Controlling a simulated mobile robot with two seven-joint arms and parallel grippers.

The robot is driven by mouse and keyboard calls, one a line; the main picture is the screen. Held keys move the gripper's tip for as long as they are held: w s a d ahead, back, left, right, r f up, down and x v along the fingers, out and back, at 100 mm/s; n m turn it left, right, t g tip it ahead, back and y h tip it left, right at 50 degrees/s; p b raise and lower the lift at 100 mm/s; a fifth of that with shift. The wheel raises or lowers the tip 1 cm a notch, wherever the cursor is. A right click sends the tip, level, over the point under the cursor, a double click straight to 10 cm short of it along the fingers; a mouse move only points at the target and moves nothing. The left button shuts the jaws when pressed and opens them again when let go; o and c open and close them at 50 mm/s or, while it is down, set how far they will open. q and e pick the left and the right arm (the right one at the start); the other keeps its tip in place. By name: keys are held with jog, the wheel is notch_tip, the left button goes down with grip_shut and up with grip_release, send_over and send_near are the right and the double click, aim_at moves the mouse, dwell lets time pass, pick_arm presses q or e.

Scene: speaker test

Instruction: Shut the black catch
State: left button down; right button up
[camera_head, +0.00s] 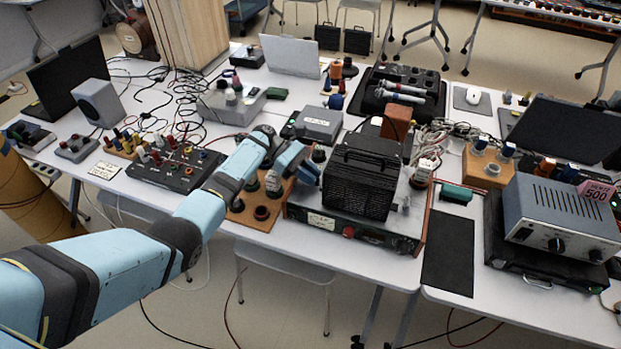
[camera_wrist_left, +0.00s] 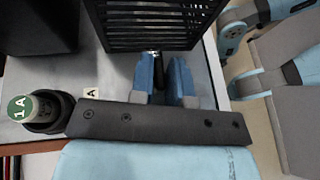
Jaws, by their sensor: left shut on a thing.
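A black box with a slotted grille (camera_head: 360,185) stands upright on a low grey-topped unit with a wooden side. Its grille also shows at the top of the left wrist view (camera_wrist_left: 155,22). My left gripper (camera_head: 306,166) is at the left side of this box. In the wrist view, the two blue fingers of my left gripper (camera_wrist_left: 163,68) point at the base of the grille. They are shut on a small dark piece, apparently the black catch (camera_wrist_left: 154,57), which is mostly hidden between them. My right gripper is in neither view.
A wooden board with round dark terminals (camera_head: 262,212) lies left of the unit. A green-topped knob marked 1A (camera_wrist_left: 22,107) stands left of the fingers. A grey power supply (camera_head: 560,222) stands on the right table. A black mat (camera_head: 448,252) lies bare between.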

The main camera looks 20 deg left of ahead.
pick_arm(q)
jog(key=shift+f+m+g+y+b, duration=0.15)
jog(key=shift+m+g+y+b, duration=0.25)
jog(key=shift+m+g, duration=0.45)
jog(key=shift+g, duration=0.35)
jog(key=shift+d+m+b, duration=0.15)
jog(key=shift+m+b, duration=0.15)
jog(key=shift+m, duration=0.05)
jog(key=c, duration=1.2)
grip_release()
jog(key=shift+c, duration=0.2)
jog(key=shift+o, duration=1.2)
jog(key=shift+d, duration=0.1)
